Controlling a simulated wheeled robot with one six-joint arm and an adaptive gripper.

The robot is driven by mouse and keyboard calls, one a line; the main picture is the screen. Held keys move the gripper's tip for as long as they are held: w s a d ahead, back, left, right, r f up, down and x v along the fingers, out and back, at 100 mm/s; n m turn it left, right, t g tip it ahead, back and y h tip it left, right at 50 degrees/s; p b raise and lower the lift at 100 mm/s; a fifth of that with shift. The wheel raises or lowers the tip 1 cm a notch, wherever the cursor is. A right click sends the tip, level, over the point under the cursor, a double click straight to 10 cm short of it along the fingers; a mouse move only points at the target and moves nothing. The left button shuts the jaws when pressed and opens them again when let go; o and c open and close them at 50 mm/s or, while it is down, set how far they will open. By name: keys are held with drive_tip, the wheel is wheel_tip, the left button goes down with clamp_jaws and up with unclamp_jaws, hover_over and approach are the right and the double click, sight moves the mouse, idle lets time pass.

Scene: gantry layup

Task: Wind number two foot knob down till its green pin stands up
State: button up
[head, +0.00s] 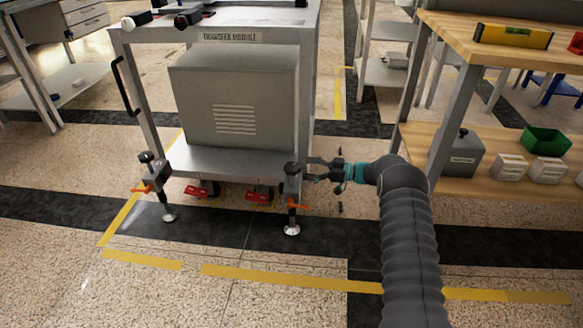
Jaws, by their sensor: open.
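The transfer module (236,39) is a grey cart standing on levelling feet. Its front right foot has a dark knob (292,168) at the top, an orange lever below it and a round pad (292,230) on the floor. The front left foot has a similar dark knob (147,157) and an orange lever. I cannot read which knob is number two, and I see no green pin at this size. My gripper (312,169) is open beside the right knob, its fingers pointing left toward it. I cannot tell whether they touch it.
Red pedals (260,193) sit under the cart. A wooden workbench (500,40) stands at the right, its lower shelf holding a grey box (462,155), white boxes and a green bin (546,141). Yellow tape (290,279) marks the floor. The floor in front is clear.

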sight(291, 166)
drive_tip(key=shift+w+a, duration=0.2)
drive_tip(key=shift+a, duration=2.95)
drive_tip(key=c, duration=1.2)
